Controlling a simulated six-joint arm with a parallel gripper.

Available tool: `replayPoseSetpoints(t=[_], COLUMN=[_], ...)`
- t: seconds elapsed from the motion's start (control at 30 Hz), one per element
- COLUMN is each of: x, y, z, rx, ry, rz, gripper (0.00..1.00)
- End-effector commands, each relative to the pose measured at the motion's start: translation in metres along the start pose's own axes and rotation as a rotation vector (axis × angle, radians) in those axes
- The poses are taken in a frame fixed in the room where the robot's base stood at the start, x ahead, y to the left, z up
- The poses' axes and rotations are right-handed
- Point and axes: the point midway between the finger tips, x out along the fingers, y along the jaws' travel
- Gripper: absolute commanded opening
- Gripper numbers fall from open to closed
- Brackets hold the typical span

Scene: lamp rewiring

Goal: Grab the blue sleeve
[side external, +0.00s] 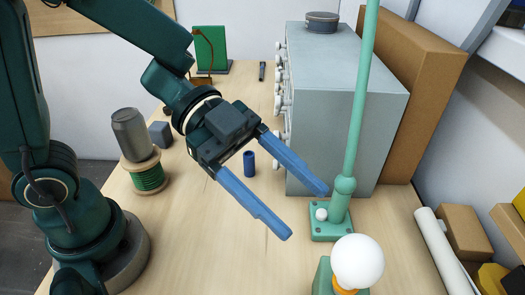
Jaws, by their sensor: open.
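The blue sleeve (249,164) is a small dark-blue cylinder standing upright on the wooden table. It stands behind my gripper in this view, just left of the grey cabinet. My gripper (308,214) is open, with two long blue fingers spread apart and pointing to the lower right. Nothing is between the fingers.
A grey drawer cabinet (345,95) and a green lamp stand (345,186) are at right. A white bulb (357,262) stands at the front. A spool of green wire (148,178) with a grey cylinder on top and a grey cube (161,134) are at left. The front-middle table is clear.

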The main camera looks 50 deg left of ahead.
Motion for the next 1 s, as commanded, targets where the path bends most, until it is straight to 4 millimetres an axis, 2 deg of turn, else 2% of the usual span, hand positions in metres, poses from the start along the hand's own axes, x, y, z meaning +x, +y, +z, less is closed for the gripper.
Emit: replayPoseSetpoints(t=[0.17, 0.37, 0.5, 0.83, 1.0], x=[-0.009, -0.036, -0.049, -0.069, -0.064], y=[-0.005, -0.017, -0.023, -0.033, -0.061], z=[-0.024, -0.087, -0.118, -0.166, -0.184], rx=[0.016, 0.026, 0.016, 0.007, 0.205], ry=[0.004, 0.005, 0.002, 0.001, 0.071], rz=[-0.002, -0.006, -0.002, -0.002, -0.140], gripper=[0.67, 0.67, 0.67, 0.67, 0.67])
